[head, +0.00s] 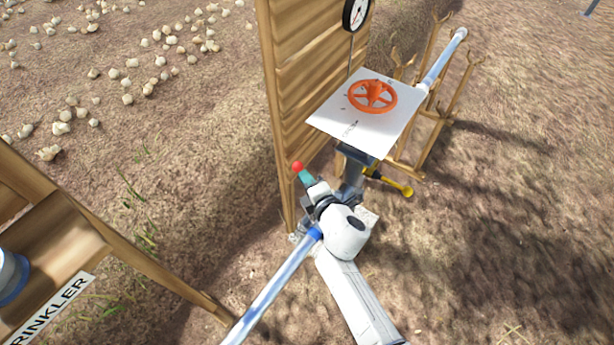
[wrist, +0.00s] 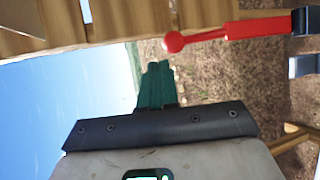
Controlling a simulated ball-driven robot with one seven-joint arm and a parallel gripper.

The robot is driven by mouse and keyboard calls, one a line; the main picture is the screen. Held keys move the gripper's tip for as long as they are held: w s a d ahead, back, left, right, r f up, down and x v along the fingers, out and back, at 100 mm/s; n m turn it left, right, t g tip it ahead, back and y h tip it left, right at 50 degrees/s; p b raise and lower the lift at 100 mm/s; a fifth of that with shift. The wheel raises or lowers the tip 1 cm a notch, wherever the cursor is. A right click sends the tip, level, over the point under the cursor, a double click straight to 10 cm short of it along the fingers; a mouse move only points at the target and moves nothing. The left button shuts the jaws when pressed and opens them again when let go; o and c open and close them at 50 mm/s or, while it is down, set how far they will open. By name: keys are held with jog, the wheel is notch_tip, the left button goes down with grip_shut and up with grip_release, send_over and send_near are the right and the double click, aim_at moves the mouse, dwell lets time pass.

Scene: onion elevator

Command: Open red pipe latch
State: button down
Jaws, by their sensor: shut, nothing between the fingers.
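The red pipe latch (wrist: 255,29) shows in the wrist view as a red bar ending in a round red knob (wrist: 173,42) at its left. It lies nearly level along the wooden planks. My gripper (wrist: 157,66) has green fingers, shut together and empty. In the picture, the fingertips are just below and left of the knob; I cannot tell whether they touch it. In the head view the red knob (head: 297,167) shows just beyond the green fingertips of my gripper (head: 302,174), beside the wooden wall. The rest of the latch is hidden there.
The wooden wall (head: 290,90) stands close to my gripper. A white plate (head: 400,125) with an orange valve wheel (head: 372,96) is above right, a yellow handle (head: 392,182) below it. A pipe (head: 275,285) crosses at lower front. A wooden sprinkler stand (head: 130,265) is at left.

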jog(key=r+p+v, duration=0.1)
jog(key=p+v, duration=0.5)
jog(key=v, duration=0.3)
jog(key=shift+r, duration=0.45)
jog(key=shift+w+a, duration=0.1)
jog(key=s+d+m+g+h, duration=0.2)
jog(key=s+d+m+h, duration=0.25)
jog(key=d+m, duration=0.45)
jog(key=s+d+m+g+h, duration=0.1)
jog(key=s+d+m+h, duration=0.35)
jog(key=d, duration=0.65)
jog(key=s+d+r+m+g+y, duration=0.1)
jog(key=s+m+g, duration=0.3)
jog(key=s, duration=0.7)
jog(key=s+d+r+m+g+y, duration=0.1)
jog(key=s+m+g, duration=0.4)
jog(key=s, duration=0.6)
jog(key=d+r+m, duration=0.1)
jog(key=m, duration=0.1)
jog(key=shift+s+r+m+g, duration=0.3)
jog(key=shift+s+r+m, duration=0.05)
jog(key=shift+s, duration=0.05)
